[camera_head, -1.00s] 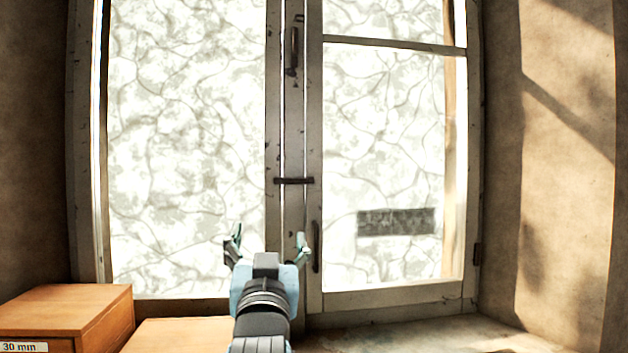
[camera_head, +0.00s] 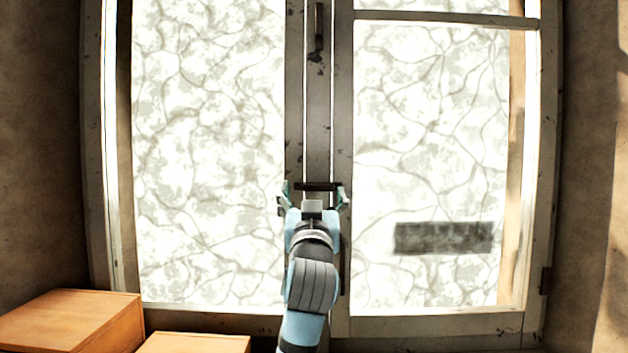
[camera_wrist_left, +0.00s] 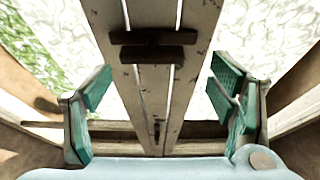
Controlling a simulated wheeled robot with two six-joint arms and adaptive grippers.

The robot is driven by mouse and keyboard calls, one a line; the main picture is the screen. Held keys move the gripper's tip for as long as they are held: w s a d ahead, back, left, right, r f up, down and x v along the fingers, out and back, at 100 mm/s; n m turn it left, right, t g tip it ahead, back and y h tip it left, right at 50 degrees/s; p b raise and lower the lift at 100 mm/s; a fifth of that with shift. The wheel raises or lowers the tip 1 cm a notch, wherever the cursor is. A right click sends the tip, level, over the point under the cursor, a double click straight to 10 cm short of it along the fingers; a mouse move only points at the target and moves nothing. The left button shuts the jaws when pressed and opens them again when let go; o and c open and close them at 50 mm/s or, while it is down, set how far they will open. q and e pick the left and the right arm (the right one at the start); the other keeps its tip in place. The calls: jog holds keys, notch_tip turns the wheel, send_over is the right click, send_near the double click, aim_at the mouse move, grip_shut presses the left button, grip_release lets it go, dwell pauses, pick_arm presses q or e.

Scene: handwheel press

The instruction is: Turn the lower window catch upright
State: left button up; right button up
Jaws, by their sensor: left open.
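The lower window catch (camera_head: 318,186) is a dark bar lying horizontally across the middle window post. It also shows in the left wrist view (camera_wrist_left: 153,46), level, with a dark strip just beside it. My left gripper (camera_head: 314,194) is open, in front of the post, with one finger near each end of the catch. In the left wrist view its green-padded fingers (camera_wrist_left: 160,86) are wide apart and empty, with the post between them. I cannot tell whether a finger touches the catch. My right gripper is not in view.
An upper catch (camera_head: 319,30) stands upright higher on the post. Wooden boxes (camera_head: 75,318) stand at the lower left. A dark rectangular patch (camera_head: 443,238) shows at the right pane. The pane areas beside my gripper are clear.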

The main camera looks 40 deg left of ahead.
aim_at(318, 189)
pick_arm(q)
jog(key=w, duration=0.1)
jog(key=w+a, duration=0.1)
jog(key=w, duration=0.1)
jog(key=shift+w+a+r, duration=0.15)
jog(key=shift+w, duration=0.4)
jog(key=shift+s+r, duration=0.15)
jog(key=shift+s, duration=0.55)
jog(key=shift+c, duration=0.9)
jog(key=shift+s+r, duration=0.1)
jog(key=c, duration=1)
jog(key=shift+o, duration=0.2)
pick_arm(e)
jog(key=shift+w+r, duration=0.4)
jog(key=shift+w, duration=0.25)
